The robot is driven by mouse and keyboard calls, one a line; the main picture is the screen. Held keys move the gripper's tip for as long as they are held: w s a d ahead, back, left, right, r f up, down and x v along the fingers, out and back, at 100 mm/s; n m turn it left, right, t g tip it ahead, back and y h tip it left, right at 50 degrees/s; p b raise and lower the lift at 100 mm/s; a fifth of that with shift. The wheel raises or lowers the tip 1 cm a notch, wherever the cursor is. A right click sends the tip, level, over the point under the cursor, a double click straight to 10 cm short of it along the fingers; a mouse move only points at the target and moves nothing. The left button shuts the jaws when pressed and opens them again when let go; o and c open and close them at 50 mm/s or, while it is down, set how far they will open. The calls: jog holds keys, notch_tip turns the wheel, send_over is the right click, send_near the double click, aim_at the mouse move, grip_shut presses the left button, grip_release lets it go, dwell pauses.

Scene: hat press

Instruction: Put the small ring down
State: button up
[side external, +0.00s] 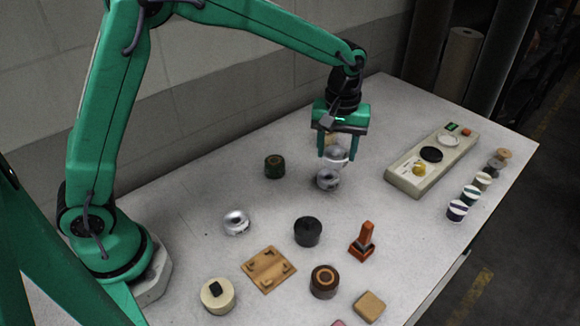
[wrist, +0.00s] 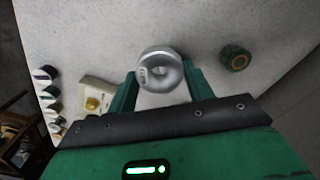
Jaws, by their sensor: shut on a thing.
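My gripper (side external: 337,152) hangs over the back middle of the table, pointing down, with a silver ring (side external: 337,158) held between its fingers. Another silver ring (side external: 328,180) sits on the table just below the held one in the side view; I cannot tell whether the two touch. It is not seen apart in the wrist view. A third silver ring-like piece (side external: 236,222) lies on the table at the left.
A green round box (side external: 275,166) stands left of my gripper. A pale control panel (side external: 432,160) with a yellow knob is to the right, with several spools (side external: 457,211) beyond it. A black cylinder (side external: 307,232), an orange stand (side external: 362,243) and a wooden board (side external: 268,269) are nearer the front.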

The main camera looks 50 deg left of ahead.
jog(key=s+a+n, duration=0.6)
jog(key=s+a, duration=0.2)
jog(key=s, duration=0.3)
jog(key=s+a+f+n, duration=0.1)
jog(key=s+a+n, duration=0.5)
jog(key=s+a, duration=0.3)
jog(key=s, duration=0.2)
jog(key=shift+s+a+f+n, duration=0.15)
jog(key=shift+s+f+n, duration=0.15)
jog(key=shift+s+n, duration=0.1)
send_over(188, 184)
notch_tip(188, 184, down, 7)
jog(key=shift+f, duration=0.1)
jog(key=shift+f, duration=1.9)
jog(key=shift+f, duration=0.15)
